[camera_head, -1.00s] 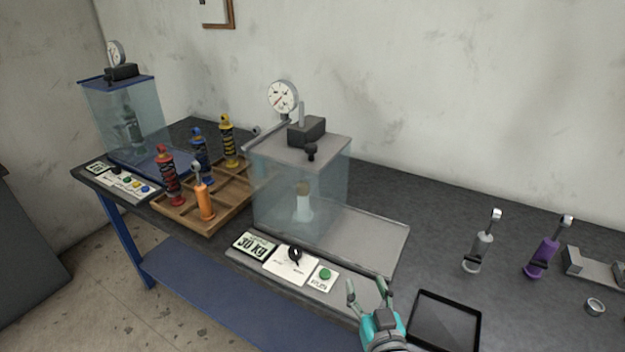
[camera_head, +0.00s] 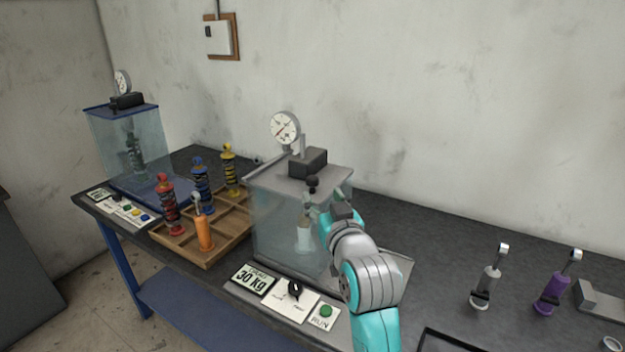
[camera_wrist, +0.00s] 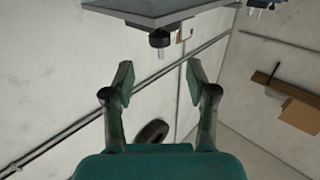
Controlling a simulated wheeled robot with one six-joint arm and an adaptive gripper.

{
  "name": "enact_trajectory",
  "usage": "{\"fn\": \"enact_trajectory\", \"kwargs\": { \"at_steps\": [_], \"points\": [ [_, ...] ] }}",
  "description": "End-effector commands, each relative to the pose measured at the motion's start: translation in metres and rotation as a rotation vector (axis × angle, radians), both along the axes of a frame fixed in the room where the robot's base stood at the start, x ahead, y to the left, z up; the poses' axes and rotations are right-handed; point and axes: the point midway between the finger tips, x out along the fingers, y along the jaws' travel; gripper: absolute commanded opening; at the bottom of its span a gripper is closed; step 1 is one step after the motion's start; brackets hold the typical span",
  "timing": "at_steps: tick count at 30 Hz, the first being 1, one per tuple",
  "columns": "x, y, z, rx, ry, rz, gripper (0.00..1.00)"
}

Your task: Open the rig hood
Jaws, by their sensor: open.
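The grey rig's hood is a clear box (camera_head: 268,228) with a grey top (camera_head: 284,178), and it sits closed over the rig's base. A black knob (camera_head: 312,184) sticks out at the front edge of the top. It also shows in the wrist view (camera_wrist: 159,39), just beyond and between my fingertips. My gripper (camera_head: 326,198) is in front of the hood, close by the knob. In the wrist view my gripper (camera_wrist: 159,76) is open with nothing between the fingers. A pale cylinder (camera_head: 304,236) shows inside the hood, partly behind my gripper.
A blue rig (camera_head: 125,140) with its own clear hood stands at the far left. A wooden tray (camera_head: 226,238) with several shock absorbers lies between the rigs. A control panel with a green RUN button (camera_head: 325,311) is in front.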

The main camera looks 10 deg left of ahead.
Motion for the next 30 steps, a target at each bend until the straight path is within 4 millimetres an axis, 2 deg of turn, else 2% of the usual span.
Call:
{"fn": "enact_trajectory", "kwargs": {
  "at_steps": [9, 15, 21, 29, 30],
  "points": [
    [0.051, 0.024, 0.000, -0.001, 0.002, 0.001, 0.57],
    [0.074, 0.035, 0.000, 0.000, 0.001, 0.000, 0.57],
    [0.083, 0.039, 0.000, 0.000, 0.001, 0.000, 0.57],
    [0.083, 0.039, -0.001, 0.000, 0.001, 0.000, 0.57],
    [0.083, 0.039, -0.001, 0.000, 0.001, 0.000, 0.47]
  ]
}}
